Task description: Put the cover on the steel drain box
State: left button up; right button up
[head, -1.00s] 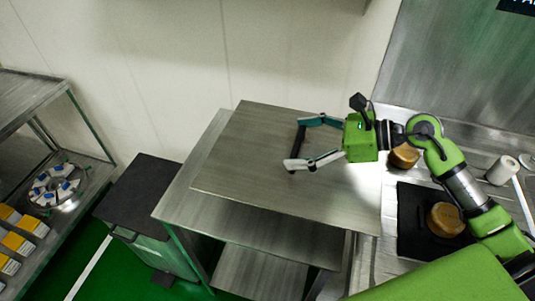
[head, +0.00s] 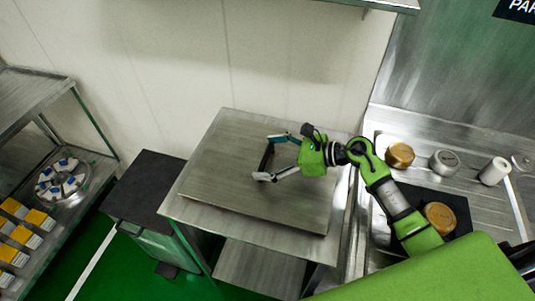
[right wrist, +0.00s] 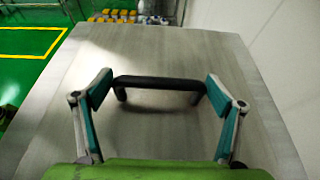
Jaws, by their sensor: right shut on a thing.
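The cover is a flat steel plate (head: 215,170) with a black bar handle (right wrist: 158,82). My right gripper (head: 267,158) is shut on this handle, its two fingers at the handle's opposite ends, as the right wrist view (right wrist: 158,88) shows. The cover is roughly level over the steel drain box (head: 238,231), whose top shows as a strip along the cover's front and left edges. I cannot tell whether the cover rests on the box or hangs just above it. The box opening is hidden under the cover. My left gripper is out of view.
A dark-topped cabinet (head: 150,187) stands left of the box. A steel shelf unit (head: 92,165) holding yellow-and-white boxes is at far left. A steel counter (head: 425,180) with brown round items and a white roll (head: 494,171) is at right. A wall is behind.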

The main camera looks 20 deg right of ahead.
dwell(0.3)
jog(key=o, duration=1.6)
jog(key=shift+f, duration=0.25)
jog(key=o, duration=0.3)
jog(key=shift+r, duration=0.1)
